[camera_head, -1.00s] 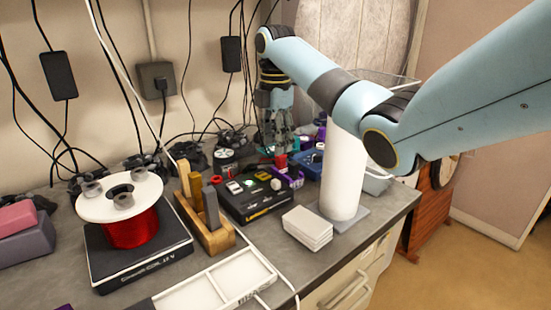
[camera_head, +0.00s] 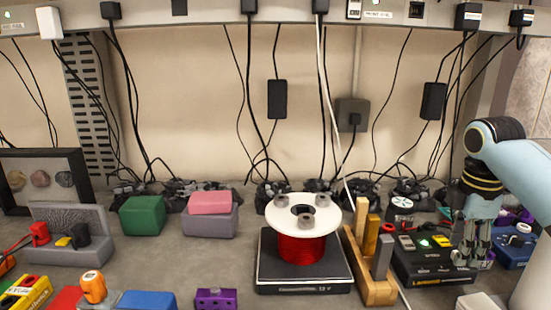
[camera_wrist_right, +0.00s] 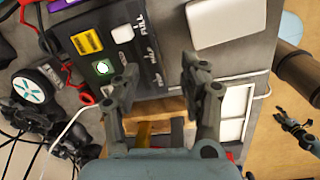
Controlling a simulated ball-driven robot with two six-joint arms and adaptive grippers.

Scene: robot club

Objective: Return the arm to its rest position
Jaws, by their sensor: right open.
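My right arm, light blue with dark joints, comes in from the right edge in the head view. Its gripper (camera_head: 472,258) points down and overlaps the right part of a black box with switches (camera_head: 432,272). In the right wrist view the gripper (camera_wrist_right: 158,72) has its fingers apart and nothing between them. Below it are the edge of the black box (camera_wrist_right: 118,50) and a wooden block stand (camera_wrist_right: 158,108). What seems to be my left gripper (camera_wrist_right: 294,130) shows small at the right of the wrist view, over the floor. It is not in the head view.
A white-topped red spool (camera_head: 302,249) sits on a black scale (camera_head: 280,282). A wooden holder (camera_head: 374,288) with upright bars stands beside the black box. A white stack (camera_head: 480,301) lies at the front. Cables hang along the wall.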

